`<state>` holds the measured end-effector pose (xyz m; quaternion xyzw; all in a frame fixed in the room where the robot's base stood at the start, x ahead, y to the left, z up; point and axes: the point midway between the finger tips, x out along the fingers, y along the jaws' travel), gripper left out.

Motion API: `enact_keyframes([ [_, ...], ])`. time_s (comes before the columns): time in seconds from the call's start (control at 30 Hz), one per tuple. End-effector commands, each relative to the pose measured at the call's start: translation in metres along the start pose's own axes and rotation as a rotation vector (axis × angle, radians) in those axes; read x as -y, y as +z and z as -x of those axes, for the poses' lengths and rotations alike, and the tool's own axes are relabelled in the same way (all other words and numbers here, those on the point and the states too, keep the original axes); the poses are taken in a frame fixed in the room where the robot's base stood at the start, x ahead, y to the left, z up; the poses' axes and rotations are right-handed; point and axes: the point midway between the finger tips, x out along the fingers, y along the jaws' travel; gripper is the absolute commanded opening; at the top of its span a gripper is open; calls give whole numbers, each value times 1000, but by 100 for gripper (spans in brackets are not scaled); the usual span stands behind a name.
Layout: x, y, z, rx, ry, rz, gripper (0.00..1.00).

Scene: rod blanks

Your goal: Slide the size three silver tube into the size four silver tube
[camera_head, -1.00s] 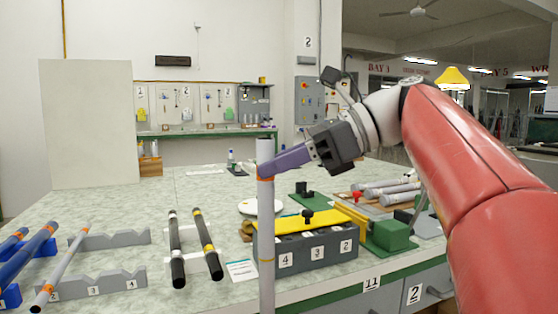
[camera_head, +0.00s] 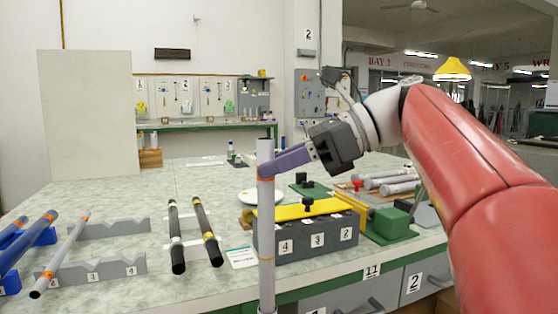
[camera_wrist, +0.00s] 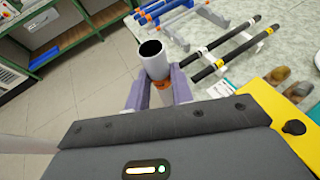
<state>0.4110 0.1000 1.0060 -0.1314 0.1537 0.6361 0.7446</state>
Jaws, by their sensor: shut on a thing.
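My gripper (camera_head: 266,172) is shut on an upright silver tube (camera_head: 267,235), near its top. In the wrist view the gripper (camera_wrist: 158,92) has a finger on each side of this tube (camera_wrist: 154,65), whose open dark mouth faces up and which has an orange band at the fingers. A thinner silver tube (camera_head: 65,252) with orange bands lies tilted in the left notch of the grey notched rack (camera_head: 110,270), left of the 3 and 4 labels. I cannot read a size on either tube. The held tube's lower end reaches the bottom of the head view.
Two black rods (camera_head: 206,230) lie on a support right of the rack. A grey block (camera_head: 300,245) labelled 4, 3, 2 with a yellow top stands right of the held tube. Blue tubes (camera_head: 30,243) lie at far left. Beyond the table edge is open floor (camera_wrist: 60,120).

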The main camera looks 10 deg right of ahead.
Motion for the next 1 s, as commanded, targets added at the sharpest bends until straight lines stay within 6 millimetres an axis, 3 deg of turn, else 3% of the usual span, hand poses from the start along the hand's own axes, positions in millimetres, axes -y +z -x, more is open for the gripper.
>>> enact_keyframes([
  [1.0,0,-24,-11,0,0,0,10],
])
